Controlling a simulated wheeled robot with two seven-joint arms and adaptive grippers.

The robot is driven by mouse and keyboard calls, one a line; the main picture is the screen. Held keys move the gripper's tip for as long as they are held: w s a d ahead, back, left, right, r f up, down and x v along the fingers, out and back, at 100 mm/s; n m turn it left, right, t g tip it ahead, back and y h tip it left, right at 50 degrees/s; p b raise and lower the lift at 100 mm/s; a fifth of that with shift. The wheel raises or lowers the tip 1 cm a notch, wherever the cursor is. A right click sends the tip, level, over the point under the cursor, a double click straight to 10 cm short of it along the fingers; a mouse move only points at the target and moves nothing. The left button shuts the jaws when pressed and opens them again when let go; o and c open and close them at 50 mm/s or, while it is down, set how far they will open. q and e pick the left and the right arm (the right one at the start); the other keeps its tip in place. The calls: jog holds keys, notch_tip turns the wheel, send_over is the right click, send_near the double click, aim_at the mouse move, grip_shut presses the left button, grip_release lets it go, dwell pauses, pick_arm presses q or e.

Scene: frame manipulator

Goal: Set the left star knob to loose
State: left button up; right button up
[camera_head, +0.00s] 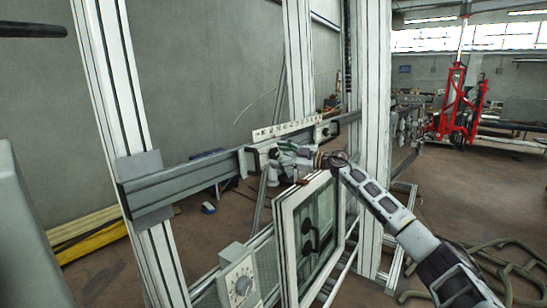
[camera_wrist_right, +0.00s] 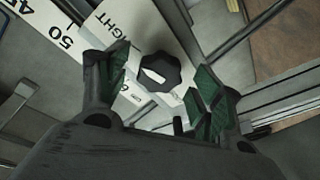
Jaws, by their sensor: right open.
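The black star knob (camera_wrist_right: 158,73) with a white pointer mark shows in the right wrist view, on a pale plate (camera_wrist_right: 128,30) partly lettered "IGHT". My right gripper (camera_wrist_right: 160,88) is open, one green-padded finger on each side of the knob. I see gaps beside the knob, so the fingers do not grip it. In the head view my right gripper (camera_head: 283,156) is at the left carriage (camera_head: 254,160) on the grey rail (camera_head: 165,183), and it hides the knob there. My left gripper is not recognisable in view.
A numbered scale strip (camera_head: 288,128) runs along the rail, with another carriage (camera_head: 327,131) to its right. A white-framed window panel (camera_head: 290,250) stands just below my right arm. A dial box (camera_head: 240,282) is lower left. White uprights (camera_head: 377,120) flank the workspace.

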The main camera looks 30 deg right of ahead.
jog(key=shift+w+a, duration=0.1)
jog(key=shift+w, duration=0.05)
pick_arm(q)
jog(key=shift+a, duration=0.3)
pick_arm(e)
jog(key=shift+r, duration=0.1)
pick_arm(q)
jog(key=shift+a, duration=0.1)
pick_arm(e)
jog(key=c, duration=1)
pick_arm(q)
jog(key=shift+d, duration=0.2)
